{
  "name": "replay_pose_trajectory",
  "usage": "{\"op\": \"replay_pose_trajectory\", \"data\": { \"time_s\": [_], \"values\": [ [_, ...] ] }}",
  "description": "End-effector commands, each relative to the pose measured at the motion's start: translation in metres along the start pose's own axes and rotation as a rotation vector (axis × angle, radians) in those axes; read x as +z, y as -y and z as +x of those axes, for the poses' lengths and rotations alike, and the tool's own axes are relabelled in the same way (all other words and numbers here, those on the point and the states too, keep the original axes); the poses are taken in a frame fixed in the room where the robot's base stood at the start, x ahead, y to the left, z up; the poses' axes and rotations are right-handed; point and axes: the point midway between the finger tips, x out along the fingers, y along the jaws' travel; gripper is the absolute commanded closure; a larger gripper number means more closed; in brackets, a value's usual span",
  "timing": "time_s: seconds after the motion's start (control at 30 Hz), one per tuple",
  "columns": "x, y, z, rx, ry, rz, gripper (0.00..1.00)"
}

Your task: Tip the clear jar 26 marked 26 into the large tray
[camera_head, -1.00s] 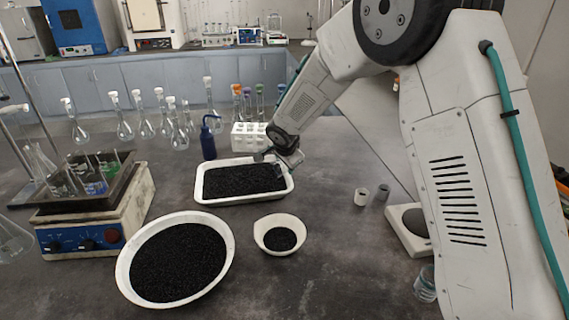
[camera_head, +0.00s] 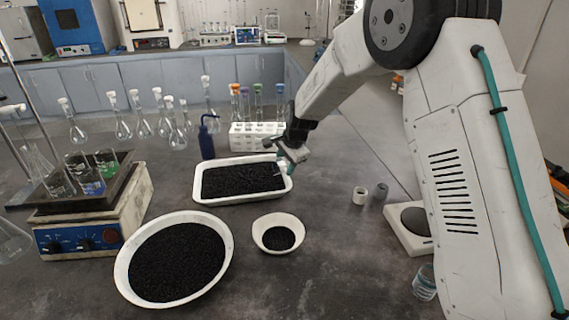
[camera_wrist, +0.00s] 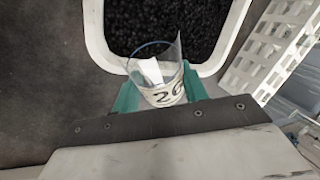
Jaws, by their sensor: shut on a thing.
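The clear jar 26 (camera_wrist: 158,75) shows in the wrist view between the teal fingers of my gripper (camera_wrist: 160,88), with "26" on its white label. My gripper is shut on it. The jar's rim points toward the large tray, but how far it is tilted is hard to tell. The large white tray (camera_wrist: 205,68) lies beyond the jar and holds black granules. In the head view, my gripper (camera_head: 283,163) is over the right end of the large tray (camera_head: 240,199). The jar is too small to make out clearly there.
A round white basin (camera_head: 125,285) and a small white bowl (camera_head: 262,243), both with black granules, stand in front of the tray.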

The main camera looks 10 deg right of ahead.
Motion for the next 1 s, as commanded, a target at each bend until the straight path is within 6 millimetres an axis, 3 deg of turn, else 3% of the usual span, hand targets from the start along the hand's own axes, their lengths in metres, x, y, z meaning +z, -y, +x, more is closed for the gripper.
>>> {"op": "replay_pose_trajectory", "data": {
  "time_s": [0.47,0.8,1.0],
  "values": [
    [-0.002,-0.001,0.002,0.011,0.074,0.03,0.87],
    [0.0,-0.004,0.011,0.061,0.399,0.153,0.87],
    [0.001,-0.004,0.011,0.065,0.428,0.162,0.87]
  ]
}}
